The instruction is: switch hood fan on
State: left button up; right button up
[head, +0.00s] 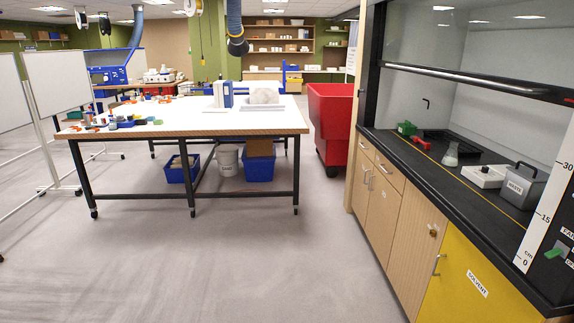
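The fume hood (455,85) stands on the right, with its glass sash raised and a black worktop inside. On its black right-hand post, at the right edge of the view, is a small green switch or lever (555,252). A partly cut-off label above it seems to begin "FA", and another label beside it is cut off too. I cannot tell the switch's position. Neither of my grippers is in view.
On the hood worktop are a flask (450,156), a white device (484,176) and a grey waste box (519,186). Below is a yellow solvent cabinet (470,285). A white-topped workbench (180,120) and a red bin (332,120) stand further off. The floor ahead is clear.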

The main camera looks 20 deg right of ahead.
aim_at(551, 254)
jog(key=z, duration=0.9)
jog(key=i, duration=1.75)
jog(key=z, duration=0.8)
